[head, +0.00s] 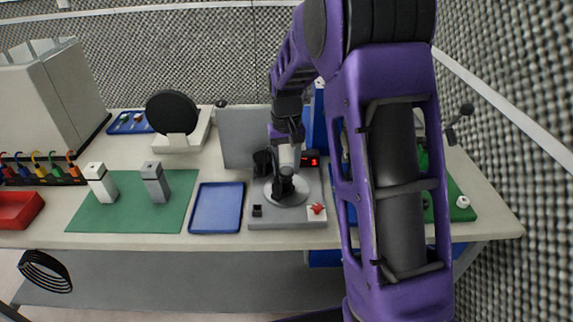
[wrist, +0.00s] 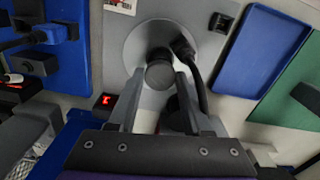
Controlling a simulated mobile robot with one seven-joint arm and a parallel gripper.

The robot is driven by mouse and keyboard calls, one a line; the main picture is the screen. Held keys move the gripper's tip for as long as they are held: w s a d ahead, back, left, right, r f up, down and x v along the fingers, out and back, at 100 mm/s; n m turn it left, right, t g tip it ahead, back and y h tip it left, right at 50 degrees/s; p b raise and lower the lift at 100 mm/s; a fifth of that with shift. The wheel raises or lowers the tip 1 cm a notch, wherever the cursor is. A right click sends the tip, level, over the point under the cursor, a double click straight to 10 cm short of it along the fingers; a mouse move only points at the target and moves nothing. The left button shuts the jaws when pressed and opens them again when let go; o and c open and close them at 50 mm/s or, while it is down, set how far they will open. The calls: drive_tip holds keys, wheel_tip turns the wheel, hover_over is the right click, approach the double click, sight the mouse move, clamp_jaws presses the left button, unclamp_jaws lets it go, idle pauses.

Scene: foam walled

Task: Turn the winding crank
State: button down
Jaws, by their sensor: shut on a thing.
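The winding crank appears as a dark round knob (wrist: 160,74) over a pale grey disc (wrist: 133,44), with a black curved piece (wrist: 188,60) beside it. The disc (head: 294,199) sits on a grey base plate (head: 262,221) near the table's front edge in the head view. My gripper (head: 284,178) reaches down over the disc from above. In the wrist view my gripper (wrist: 160,80) has its two grey fingers shut on the dark knob, one on each side. The fingers and wrist partly hide the crank in the head view.
A small black display with red digits (head: 313,162) stands behind the disc. A red star-shaped knob (head: 317,208) and a black switch (head: 257,211) sit on the base. A blue tray (head: 216,207) and green mat (head: 130,213) lie left. A green board (head: 462,207) lies right.

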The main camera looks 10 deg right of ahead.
drive_tip(key=shift+n+p, duration=0.4)
drive_tip(key=shift+n, duration=17.9)
drive_tip(key=shift+n, duration=0.5)
